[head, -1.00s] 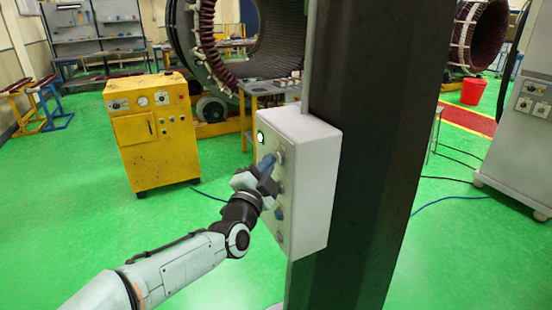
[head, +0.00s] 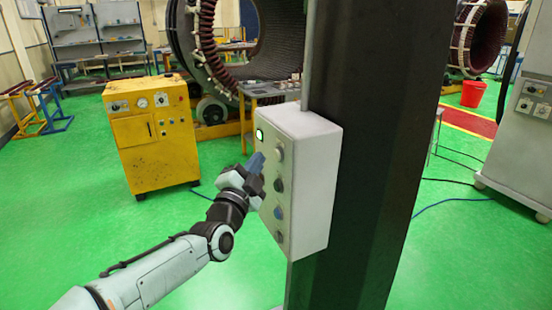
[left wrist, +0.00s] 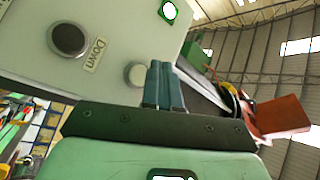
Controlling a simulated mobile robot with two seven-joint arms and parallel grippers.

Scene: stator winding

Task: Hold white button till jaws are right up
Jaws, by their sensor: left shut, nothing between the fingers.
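A pale grey control box (head: 316,185) is fixed to a dark column. The white button also shows in the left wrist view (left wrist: 135,75). My left gripper (head: 257,161) is shut and empty, its blue-grey fingertips a little left of the white button in the head view. In the left wrist view the fingers (left wrist: 162,68) stand just right of that button; contact cannot be seen. My right gripper is not in view. No labelled jaws can be made out.
Below the white button are a dark button (head: 279,185), a blue one (head: 278,212) and another (head: 279,237). A "Down" label (left wrist: 95,54) marks the dark button (left wrist: 68,40). A yellow cabinet (head: 155,140) and a large stator (head: 240,40) stand behind.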

